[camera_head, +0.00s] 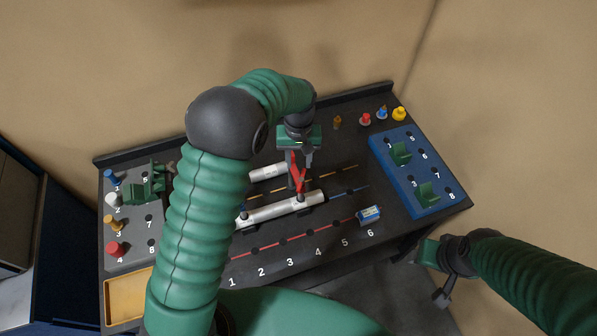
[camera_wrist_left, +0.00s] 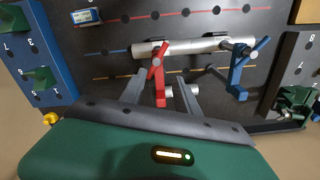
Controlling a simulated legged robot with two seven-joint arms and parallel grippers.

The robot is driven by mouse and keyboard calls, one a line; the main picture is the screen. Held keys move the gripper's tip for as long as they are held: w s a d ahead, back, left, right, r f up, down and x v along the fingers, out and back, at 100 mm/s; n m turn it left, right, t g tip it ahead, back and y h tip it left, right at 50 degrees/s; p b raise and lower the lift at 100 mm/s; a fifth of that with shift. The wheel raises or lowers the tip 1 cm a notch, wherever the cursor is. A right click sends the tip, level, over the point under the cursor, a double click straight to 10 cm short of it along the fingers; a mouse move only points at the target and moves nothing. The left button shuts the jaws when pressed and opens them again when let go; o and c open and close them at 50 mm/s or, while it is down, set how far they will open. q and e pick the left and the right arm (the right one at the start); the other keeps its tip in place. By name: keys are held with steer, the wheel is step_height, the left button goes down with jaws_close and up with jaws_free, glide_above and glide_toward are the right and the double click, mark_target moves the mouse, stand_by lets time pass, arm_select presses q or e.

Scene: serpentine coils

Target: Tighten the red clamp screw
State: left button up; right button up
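The red clamp (camera_head: 299,177) with its crossed screw handle is at the pale tube (camera_head: 285,209) in the middle of the board. In the left wrist view the red clamp (camera_wrist_left: 159,82) stands at the left part of the tube (camera_wrist_left: 198,46), its handle tilted. My left gripper (camera_head: 297,160) reaches down from above at the clamp. In the left wrist view its fingers (camera_wrist_left: 160,95) are spread, one on each side of the red clamp's body, with gaps visible. Contact cannot be told. My right gripper (camera_head: 432,256) is off the board's front right; its fingers are unclear.
A blue clamp (camera_wrist_left: 240,72) holds the tube's other end. A blue rack (camera_head: 409,174) with green brackets is at right; a grey panel (camera_head: 130,235) with pegs is at left. A blue-and-white block (camera_head: 369,215) lies near slot 6. Coloured pegs (camera_head: 382,113) stand at the back right.

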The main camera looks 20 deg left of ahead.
mark_target(302, 179)
arm_select(q)
steer(key=f, duration=0.2)
steer(key=d+f+p, duration=0.1)
steer(key=f, duration=0.1)
steer(key=f+p, duration=0.1)
steer(key=f, duration=0.2)
steer(key=shift+s+d, duration=0.1)
steer(key=shift+d, duration=0.2)
steer(key=shift+f, duration=0.6)
steer(key=shift+a+f, duration=0.1)
steer(key=shift+a, duration=0.4)
steer(key=c, duration=0.4)
jaws_close()
steer(key=shift+d, duration=0.35)
arm_select(e)
steer(key=r, duration=0.1)
steer(key=d+r, duration=0.1)
steer(key=shift+w+d+r, duration=0.15)
steer(key=shift+r, duration=0.2)
